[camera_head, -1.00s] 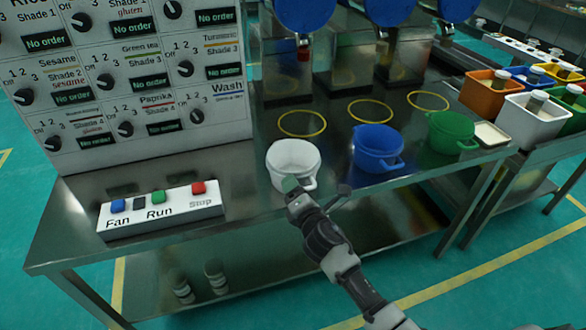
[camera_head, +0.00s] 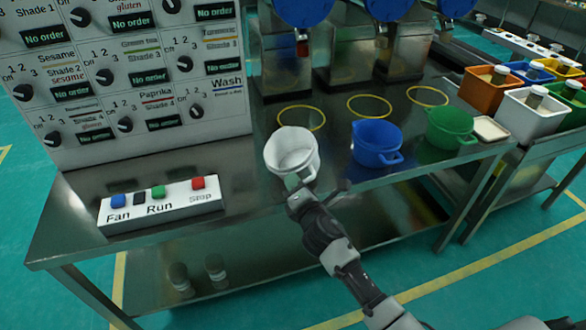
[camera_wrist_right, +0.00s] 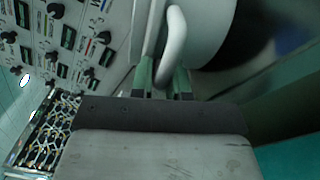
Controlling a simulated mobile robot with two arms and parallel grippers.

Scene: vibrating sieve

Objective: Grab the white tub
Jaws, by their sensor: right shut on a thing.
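The white tub (camera_head: 291,148) is at the front of the steel table, tilted a little. My right gripper (camera_head: 294,183) is at its near side, shut on its handle. In the right wrist view the green fingertips (camera_wrist_right: 162,78) close around the white handle (camera_wrist_right: 173,40), with the tub's wall (camera_wrist_right: 200,30) just beyond. The tub seems to be slightly off the table, though its underside is hidden. My left gripper is not in view.
A blue tub (camera_head: 377,146) and a green tub (camera_head: 449,128) stand to the right on the table (camera_head: 240,190). A button box (camera_head: 160,205) lies to the left, below a panel of dials (camera_head: 120,75). Yellow rings (camera_head: 302,118) mark the tabletop behind.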

